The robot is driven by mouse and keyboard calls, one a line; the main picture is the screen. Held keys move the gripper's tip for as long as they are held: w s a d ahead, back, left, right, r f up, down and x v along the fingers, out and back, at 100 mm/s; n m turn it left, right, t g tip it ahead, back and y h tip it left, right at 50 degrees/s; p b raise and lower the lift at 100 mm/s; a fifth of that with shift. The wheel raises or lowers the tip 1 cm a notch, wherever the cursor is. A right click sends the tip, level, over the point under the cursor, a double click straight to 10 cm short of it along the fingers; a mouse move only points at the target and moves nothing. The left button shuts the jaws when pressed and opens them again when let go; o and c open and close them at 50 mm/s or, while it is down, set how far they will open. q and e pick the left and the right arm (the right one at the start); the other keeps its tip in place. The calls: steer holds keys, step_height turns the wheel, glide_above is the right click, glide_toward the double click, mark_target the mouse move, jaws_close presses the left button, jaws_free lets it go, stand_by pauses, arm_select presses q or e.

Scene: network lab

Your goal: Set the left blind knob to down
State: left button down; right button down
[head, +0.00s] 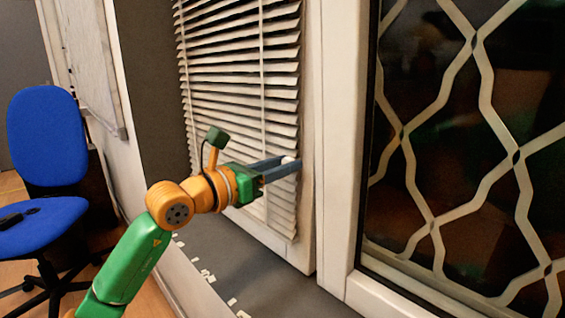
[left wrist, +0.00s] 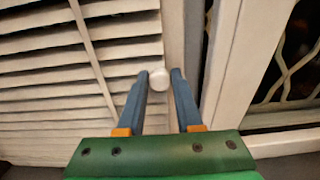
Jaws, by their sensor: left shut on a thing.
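The blind knob (head: 288,160) is a small, pale, rounded knob at the right edge of the white slatted blind (head: 240,65). In the left wrist view the knob (left wrist: 160,80) sits between the two blue-grey fingertips. My left gripper (head: 285,166) is shut on the knob, reaching in from the left with its fingers pointing at the window frame. In the head view the fingers hide part of the knob, so its setting cannot be read. My right gripper is not in view.
A white window frame (head: 340,130) stands right of the blind, beside dark glass with a pale wavy lattice (head: 490,90). A grey sill (head: 270,285) runs below. A blue office chair (head: 45,140) stands at the left.

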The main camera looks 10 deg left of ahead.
arm_select(q)
steer(key=shift+f, duration=0.25)
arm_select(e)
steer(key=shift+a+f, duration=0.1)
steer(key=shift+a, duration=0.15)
arm_select(q)
steer(key=shift+f, duration=0.1)
steer(key=c, duration=0.6)
jaws_free()
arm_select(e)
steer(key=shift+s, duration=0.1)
arm_select(q)
steer(key=b+v, duration=0.1)
steer(key=v, duration=0.6)
steer(key=shift+b, duration=0.3)
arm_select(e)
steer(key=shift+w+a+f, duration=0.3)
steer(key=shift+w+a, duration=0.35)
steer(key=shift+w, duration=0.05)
arm_select(q)
steer(key=shift+s, duration=0.1)
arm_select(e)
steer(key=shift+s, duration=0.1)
